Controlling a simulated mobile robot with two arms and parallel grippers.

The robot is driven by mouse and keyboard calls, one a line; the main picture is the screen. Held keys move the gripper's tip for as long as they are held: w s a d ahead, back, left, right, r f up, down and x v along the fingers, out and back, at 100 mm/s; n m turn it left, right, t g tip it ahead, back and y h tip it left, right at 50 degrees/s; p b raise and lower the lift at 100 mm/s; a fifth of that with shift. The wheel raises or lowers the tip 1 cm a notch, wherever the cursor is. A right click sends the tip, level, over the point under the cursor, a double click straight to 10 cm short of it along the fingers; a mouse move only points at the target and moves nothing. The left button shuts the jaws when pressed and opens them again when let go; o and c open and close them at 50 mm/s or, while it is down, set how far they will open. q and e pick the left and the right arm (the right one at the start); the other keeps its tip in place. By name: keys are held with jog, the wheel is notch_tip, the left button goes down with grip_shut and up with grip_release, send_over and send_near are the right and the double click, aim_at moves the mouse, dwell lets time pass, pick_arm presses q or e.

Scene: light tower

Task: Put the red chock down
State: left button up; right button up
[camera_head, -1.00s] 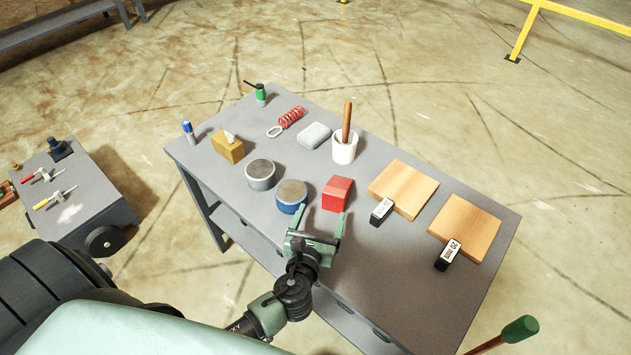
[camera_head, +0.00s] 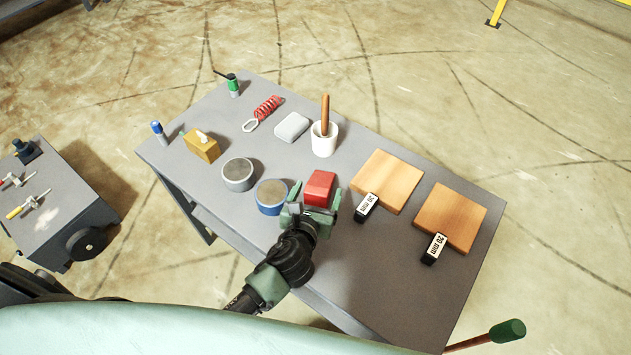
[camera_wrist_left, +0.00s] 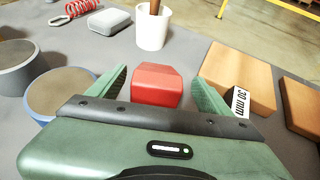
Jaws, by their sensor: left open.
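The red chock (camera_head: 319,188) sits on the grey table (camera_head: 390,255), right of a blue-sided round tin. My left gripper (camera_head: 316,198) is open at the chock's near side. In the left wrist view the red chock (camera_wrist_left: 157,85) lies between the two spread green fingers of the left gripper (camera_wrist_left: 157,92), with a gap on each side. The near lower part of the chock is hidden behind the gripper body. My right gripper is not in view.
Two round tins (camera_head: 238,174) (camera_head: 271,196) stand left of the chock. Two wooden boards (camera_head: 386,180) (camera_head: 450,216) with black-and-white labelled blocks (camera_head: 367,207) (camera_head: 434,248) lie to the right. A white cup (camera_head: 324,139) with a wooden handle stands behind. The table's near right is bare.

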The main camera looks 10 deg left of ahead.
aim_at(322, 178)
pick_arm(q)
jog(key=shift+w+f, duration=0.15)
jog(key=shift+w, duration=0.35)
jog(key=shift+x, duration=0.85)
jog(key=x, duration=0.3)
jog(key=shift+w+a, duration=0.15)
jog(key=shift+w, duration=0.45)
jog(key=c, duration=1.7)
grip_shut()
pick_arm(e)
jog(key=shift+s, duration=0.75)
